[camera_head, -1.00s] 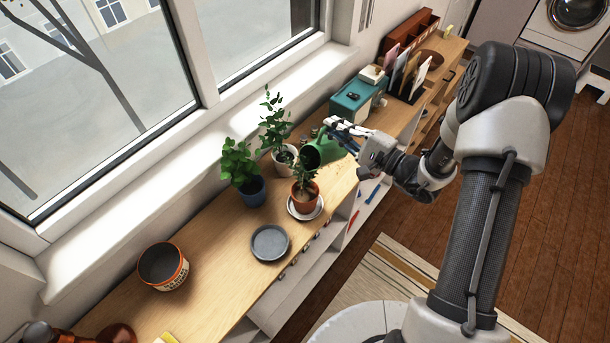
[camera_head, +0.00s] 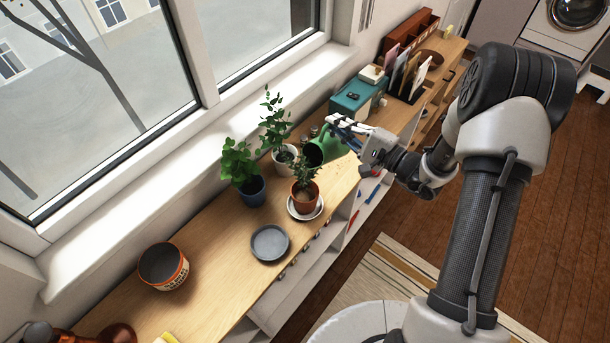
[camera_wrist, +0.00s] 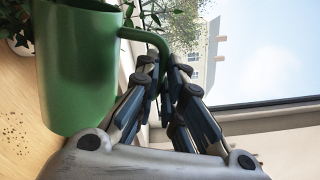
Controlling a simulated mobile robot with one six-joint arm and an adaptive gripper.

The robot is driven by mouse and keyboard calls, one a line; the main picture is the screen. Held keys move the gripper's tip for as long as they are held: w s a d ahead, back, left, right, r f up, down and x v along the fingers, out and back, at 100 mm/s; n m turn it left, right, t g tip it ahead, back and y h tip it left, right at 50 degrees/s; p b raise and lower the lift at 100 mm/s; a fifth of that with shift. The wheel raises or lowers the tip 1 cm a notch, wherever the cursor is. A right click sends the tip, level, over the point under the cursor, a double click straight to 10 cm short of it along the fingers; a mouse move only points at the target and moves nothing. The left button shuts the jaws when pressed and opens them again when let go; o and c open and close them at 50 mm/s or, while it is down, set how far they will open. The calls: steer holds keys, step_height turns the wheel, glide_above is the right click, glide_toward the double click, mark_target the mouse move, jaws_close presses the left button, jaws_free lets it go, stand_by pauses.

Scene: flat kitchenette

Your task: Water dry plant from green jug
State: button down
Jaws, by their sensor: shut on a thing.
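The green jug (camera_head: 331,146) is in my gripper (camera_head: 343,127), tilted with its dark mouth facing left, just behind the plant in the terracotta pot (camera_head: 305,204). In the wrist view, the fingers (camera_wrist: 168,82) are closed around the jug's handle (camera_wrist: 150,37), beside its green body (camera_wrist: 82,75). The terracotta pot stands on a white saucer (camera_head: 292,211); its plant has sparse leaves that partly overlap the jug. A plant in a white pot (camera_head: 283,160) and a bushier plant in a blue pot (camera_head: 252,193) stand to the left. No water stream is visible.
A teal box (camera_head: 352,101) and a letter rack (camera_head: 407,80) are behind the jug. The window borders the counter's left side. Dark specks lie on the wood.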

steer(key=w+d+f+m, duration=0.1)
steer(key=m, duration=0.1)
steer(key=w+d+f+m+b, duration=0.1)
steer(key=m, duration=0.1)
steer(key=w+d+f+m, duration=0.1)
steer(key=m, duration=0.1)
steer(key=shift+w+f+b, duration=0.15)
steer(key=shift+f+b, duration=0.05)
steer(key=shift+b, duration=0.15)
steer(key=shift+w+d+f+m+b, duration=0.1)
steer(key=shift+f+m+b, duration=0.2)
steer(key=shift+f+b, duration=0.15)
steer(key=shift+w+d+f+m+b, duration=0.1)
steer(key=shift+f+m+b, duration=0.2)
steer(key=shift+f, duration=0.25)
steer(key=shift+f, duration=0.1)
steer(key=shift+w+d+f+m+b, duration=0.95)
steer(key=shift+f+m+b, duration=1.95)
steer(key=shift+f, duration=1.4)
steer(key=r+p, duration=0.2)
steer(key=r, duration=0.1)
steer(key=r+p, duration=0.2)
steer(key=shift+w+a+r, duration=0.15)
steer(key=shift+a+r, duration=0.05)
steer(key=shift+r, duration=0.2)
